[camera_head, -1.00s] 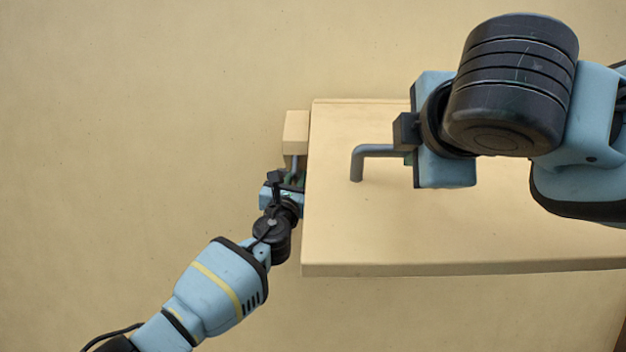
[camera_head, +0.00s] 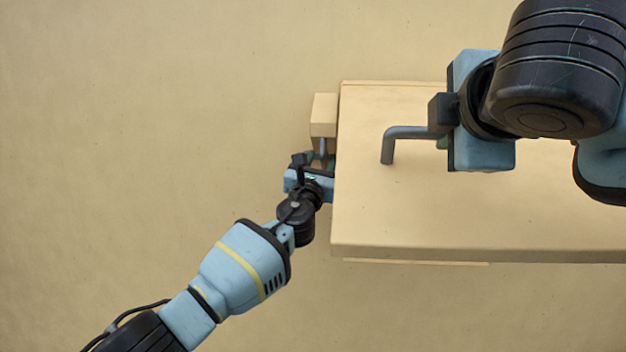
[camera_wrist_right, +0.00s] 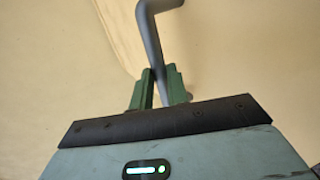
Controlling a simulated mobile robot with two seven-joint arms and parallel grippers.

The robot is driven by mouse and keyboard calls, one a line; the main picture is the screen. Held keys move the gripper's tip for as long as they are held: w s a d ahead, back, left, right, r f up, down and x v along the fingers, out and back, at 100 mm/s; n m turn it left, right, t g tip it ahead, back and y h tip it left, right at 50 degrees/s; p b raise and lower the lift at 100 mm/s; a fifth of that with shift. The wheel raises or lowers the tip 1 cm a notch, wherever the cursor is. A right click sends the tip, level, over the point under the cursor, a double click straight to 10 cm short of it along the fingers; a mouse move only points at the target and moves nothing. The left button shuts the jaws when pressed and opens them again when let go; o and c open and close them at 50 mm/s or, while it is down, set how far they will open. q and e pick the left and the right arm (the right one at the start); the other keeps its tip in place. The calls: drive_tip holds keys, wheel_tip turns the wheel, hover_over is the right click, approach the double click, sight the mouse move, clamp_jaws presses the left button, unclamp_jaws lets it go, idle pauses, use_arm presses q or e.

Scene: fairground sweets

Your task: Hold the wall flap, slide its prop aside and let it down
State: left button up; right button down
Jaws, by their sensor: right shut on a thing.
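The beige wall flap (camera_head: 400,215) stands out from the wall, with a grey bent handle (camera_head: 388,148) on it. My right gripper (camera_head: 442,143) is shut on this handle. In the right wrist view, the green fingers (camera_wrist_right: 161,80) close around the grey bar (camera_wrist_right: 150,35). At the flap's left edge is a beige block (camera_head: 324,112) with a thin grey rod (camera_head: 323,146) below it, which appears to be the prop. My left gripper (camera_head: 320,160) is at the rod just under the block. Its fingers are mostly hidden, so I cannot tell whether they grip it.
The plain beige wall (camera_head: 150,120) is clear to the left of the flap. A thin pale strip (camera_head: 430,263) shows just under the flap's front edge. My right arm covers the flap's upper right part.

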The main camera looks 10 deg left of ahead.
use_arm(q)
drive_tip(key=v, duration=1.1)
drive_tip(key=shift+s+f, duration=0.15)
drive_tip(key=shift+s, duration=0.15)
use_arm(e)
drive_tip(key=shift+r, duration=0.2)
use_arm(q)
drive_tip(key=shift+a, duration=0.1)
